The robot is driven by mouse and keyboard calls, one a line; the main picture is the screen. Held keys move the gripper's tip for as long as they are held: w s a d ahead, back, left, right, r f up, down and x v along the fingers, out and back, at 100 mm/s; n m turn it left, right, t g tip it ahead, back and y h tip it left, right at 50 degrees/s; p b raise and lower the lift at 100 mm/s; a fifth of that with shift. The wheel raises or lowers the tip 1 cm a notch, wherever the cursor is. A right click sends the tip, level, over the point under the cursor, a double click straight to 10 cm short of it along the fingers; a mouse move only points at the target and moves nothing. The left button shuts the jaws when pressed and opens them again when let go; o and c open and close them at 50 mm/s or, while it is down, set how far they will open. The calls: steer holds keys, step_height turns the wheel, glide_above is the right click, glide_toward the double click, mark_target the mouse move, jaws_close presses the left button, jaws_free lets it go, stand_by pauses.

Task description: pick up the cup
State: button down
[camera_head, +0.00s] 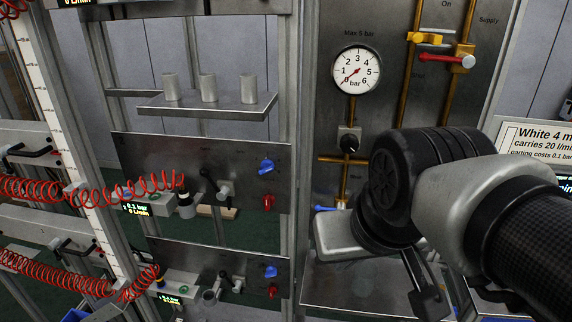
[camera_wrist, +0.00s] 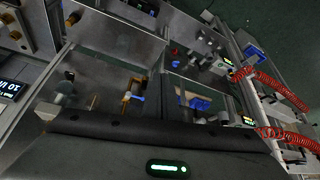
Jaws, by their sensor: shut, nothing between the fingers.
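Three plain grey cylindrical cups stand upright in a row on a metal shelf (camera_head: 215,108) at the upper left of the head view: a left cup (camera_head: 171,88), a middle cup (camera_head: 208,88) and a right cup (camera_head: 247,89). My gripper (camera_head: 428,300) is at the lower right, below and well to the right of the cups, apart from them. Its dark finger end points down, shut and empty, partly hidden by my arm. I cannot make out the cups in the wrist view.
A pressure gauge (camera_head: 357,71) is on the metal panel behind my arm. A red-handled valve (camera_head: 447,58) is at the upper right. Coiled red hoses (camera_head: 90,190) cross the left side, also in the wrist view (camera_wrist: 285,90). A metal upright (camera_head: 303,130) stands between shelf and gauge panel.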

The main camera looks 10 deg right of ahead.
steer(key=c, duration=2.4)
jaws_free()
steer(key=o, duration=0.5)
steer(key=shift+w+d+f+n, duration=0.15)
steer(key=shift+f+n, duration=0.15)
steer(key=shift+c, duration=0.2)
steer(key=o, duration=1.2)
steer(key=w+d+f+n+h+b, duration=0.2)
steer(key=w+d+f+n+b, duration=0.3)
steer(key=n, duration=0.6)
step_height(320, 180, down, 2)
steer(key=shift+f+g+b, duration=0.25)
steer(key=shift+g+b, duration=0.05)
steer(key=shift+b, duration=0.25)
steer(key=n+h+b, duration=0.2)
steer(key=n+b, duration=0.4)
steer(key=n, duration=1)
glide_toward(367, 275)
steer(key=b+x, duration=0.4)
steer(key=shift+a, duration=0.1)
steer(key=b+x, duration=0.2)
steer(key=x, duration=0.2)
steer(key=shift+f+b, duration=0.2)
steer(key=shift+b, duration=0.2)
steer(key=shift+w+f, duration=0.2)
steer(key=shift+f, duration=0.05)
